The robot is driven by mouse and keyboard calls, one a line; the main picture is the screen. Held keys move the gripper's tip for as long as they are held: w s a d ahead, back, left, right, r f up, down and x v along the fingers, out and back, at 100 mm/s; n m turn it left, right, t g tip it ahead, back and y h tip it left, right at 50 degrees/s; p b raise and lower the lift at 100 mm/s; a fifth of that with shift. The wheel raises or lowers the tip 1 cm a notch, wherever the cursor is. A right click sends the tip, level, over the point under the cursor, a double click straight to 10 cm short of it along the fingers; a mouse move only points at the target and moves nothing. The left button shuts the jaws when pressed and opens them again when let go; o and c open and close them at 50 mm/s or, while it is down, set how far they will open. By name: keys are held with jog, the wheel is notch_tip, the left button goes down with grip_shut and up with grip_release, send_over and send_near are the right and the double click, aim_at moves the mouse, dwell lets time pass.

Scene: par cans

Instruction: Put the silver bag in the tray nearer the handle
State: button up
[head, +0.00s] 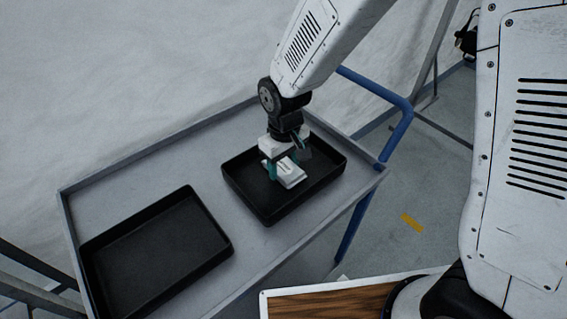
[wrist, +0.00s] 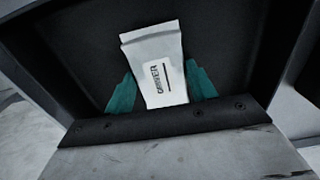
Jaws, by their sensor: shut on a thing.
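The silver bag (head: 291,174) is a small pale packet; the wrist view shows it (wrist: 157,62) with a dark printed label. My gripper (head: 283,170) is shut on it, with teal fingers on both sides of the bag (wrist: 160,92). Gripper and bag are over the black tray (head: 325,183) nearer the blue handle (head: 398,128). I cannot tell whether the bag touches the tray floor. The tray's dark floor and walls fill much of the wrist view (wrist: 75,50).
A second black tray (head: 158,250) lies empty to the left on the grey cart top (head: 120,180). The cart has a raised rim. A wooden-topped surface (head: 330,303) is at the bottom. A yellow floor mark (head: 412,223) lies right of the cart.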

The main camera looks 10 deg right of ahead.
aim_at(284, 167)
jog(key=shift+f, duration=0.25)
jog(key=o, duration=1.1)
notch_tip(284, 167, up, 12)
jog(key=s+d+r+m, duration=0.2)
jog(key=s+d+r, duration=0.15)
jog(key=d, duration=0.25)
jog(key=s+d+r+m, duration=0.1)
jog(key=s+d+r, duration=0.2)
jog(key=d+r, duration=0.25)
jog(key=shift+s+d+r+m+t, duration=0.2)
jog(key=shift+s+d+r+m, duration=0.4)
jog(key=shift+s+d, duration=1.4)
jog(key=shift+s+d+r+m+t, duration=0.3)
jog(key=shift+s+d+m, duration=0.7)
jog(key=shift+s, duration=1.65)
jog(key=shift+s+d+r+m+t, duration=0.1)
jog(key=shift+s+d+r+m, duration=0.35)
jog(key=shift+s+d, duration=1.7)
jog(key=shift+s+a+r, duration=0.1)
jog(key=shift+s+a, duration=0.1)
